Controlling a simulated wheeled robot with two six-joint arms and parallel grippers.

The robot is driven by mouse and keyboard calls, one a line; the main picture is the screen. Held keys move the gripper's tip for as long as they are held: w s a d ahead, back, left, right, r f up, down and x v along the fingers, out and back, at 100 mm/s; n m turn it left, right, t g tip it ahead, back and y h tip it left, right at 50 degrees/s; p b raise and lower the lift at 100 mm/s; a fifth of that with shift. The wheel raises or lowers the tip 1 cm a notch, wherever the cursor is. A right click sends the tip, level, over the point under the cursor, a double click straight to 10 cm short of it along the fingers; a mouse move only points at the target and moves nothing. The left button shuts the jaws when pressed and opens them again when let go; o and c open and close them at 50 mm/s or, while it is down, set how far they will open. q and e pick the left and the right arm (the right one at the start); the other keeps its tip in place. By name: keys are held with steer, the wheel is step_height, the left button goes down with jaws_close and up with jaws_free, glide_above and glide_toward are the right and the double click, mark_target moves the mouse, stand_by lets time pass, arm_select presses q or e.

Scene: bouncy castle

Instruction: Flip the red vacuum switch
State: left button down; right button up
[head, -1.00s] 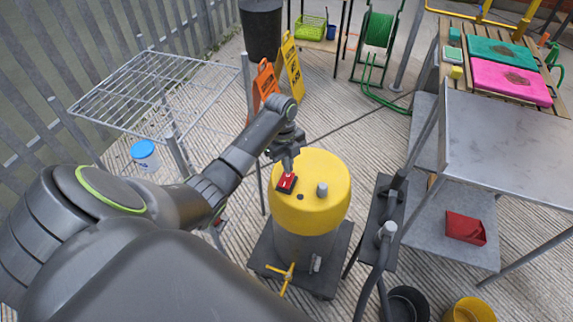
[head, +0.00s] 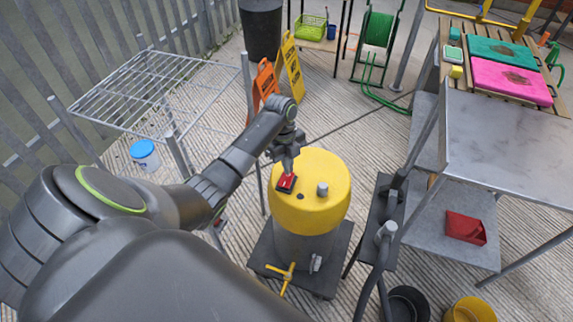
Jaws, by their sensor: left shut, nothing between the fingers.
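The red vacuum switch (head: 286,183) sits in a dark housing on the left part of the yellow lid (head: 318,205) of the vacuum. The vacuum's grey drum stands on a dark base plate (head: 335,275). My left gripper (head: 287,171) is shut and empty. It points down with its tips right at the switch and hides part of it. I cannot tell whether the tips touch the switch or which way it is tipped. My right gripper is not in view.
A wire rack (head: 150,90) stands at the left. A steel table (head: 510,145) stands at the right, with a red tray (head: 465,228) on its lower shelf. A dark stand with a hose (head: 384,232) is close right of the vacuum. Orange and yellow signs (head: 292,68) stand behind.

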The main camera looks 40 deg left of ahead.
arm_select(q)
steer(key=shift+f+b, duration=0.4)
steer(key=shift+f, duration=0.4)
step_height(320, 180, up, 7)
steer(key=p, duration=0.7)
steer(key=shift+r+p, duration=0.1)
steer(key=shift+p, duration=0.3)
stand_by(0.4)
